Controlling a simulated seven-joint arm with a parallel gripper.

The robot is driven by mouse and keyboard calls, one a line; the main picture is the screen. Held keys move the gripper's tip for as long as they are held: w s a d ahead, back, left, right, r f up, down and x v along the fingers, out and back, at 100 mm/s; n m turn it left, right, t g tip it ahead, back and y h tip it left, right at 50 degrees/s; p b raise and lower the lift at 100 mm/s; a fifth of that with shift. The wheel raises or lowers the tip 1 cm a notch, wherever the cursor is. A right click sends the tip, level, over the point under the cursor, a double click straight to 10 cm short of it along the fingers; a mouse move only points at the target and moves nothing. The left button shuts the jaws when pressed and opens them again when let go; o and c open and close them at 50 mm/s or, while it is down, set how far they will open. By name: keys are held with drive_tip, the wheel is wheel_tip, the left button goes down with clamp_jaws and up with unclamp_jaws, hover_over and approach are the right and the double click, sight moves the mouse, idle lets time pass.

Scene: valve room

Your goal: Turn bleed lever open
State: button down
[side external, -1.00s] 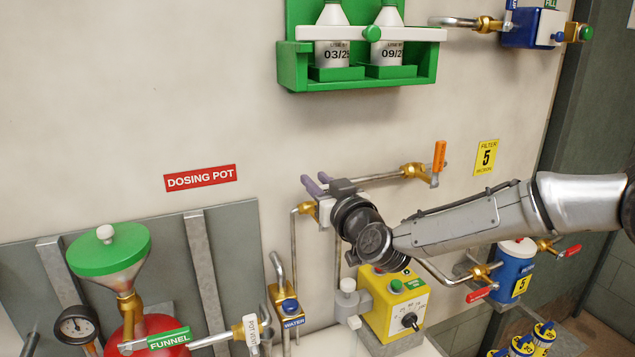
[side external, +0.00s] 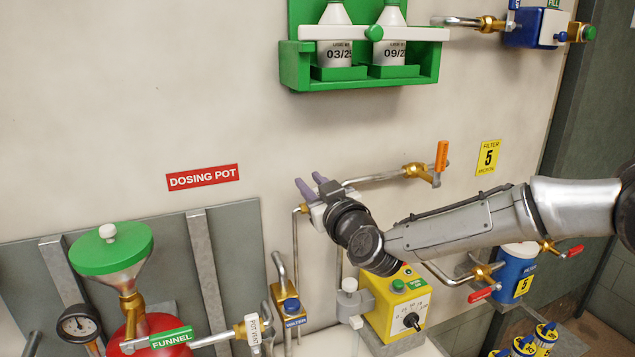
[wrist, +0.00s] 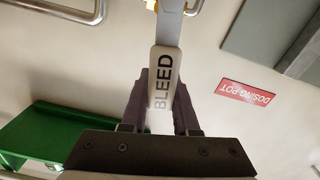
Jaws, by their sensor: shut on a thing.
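The bleed lever is a white handle (wrist: 165,78) marked "BLEED" in the wrist view. It runs from the brass valve at the top edge down between my gripper's fingers. My gripper (wrist: 161,105) is shut on this handle, with a dark finger against each side. In the side view my gripper (side external: 312,189) is at the wall beside a brass valve (side external: 303,208), its purple-grey fingers pointing up and left. A small part of the white handle shows there; my wrist hides much of the rest.
An orange-handled valve (side external: 441,157) is on the pipe to the right. A green bottle rack (side external: 290,70) hangs above. A yellow box (side external: 395,325) and a white-capped post (side external: 348,300) stand below. A green funnel (side external: 110,250) is at the left.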

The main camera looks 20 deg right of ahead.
drive_tip(key=a+f+n, duration=0.6)
drive_tip(key=f+n, duration=0.2)
drive_tip(key=n, duration=0.7)
drive_tip(key=shift+a+n, duration=0.15)
drive_tip(key=shift+n, duration=0.15)
idle(0.4)
drive_tip(key=c, duration=0.7)
unclamp_jaws()
drive_tip(key=shift+o, duration=0.2)
drive_tip(key=shift+s, duration=0.15)
drive_tip(key=s, duration=1.3)
drive_tip(key=shift+s, duration=0.3)
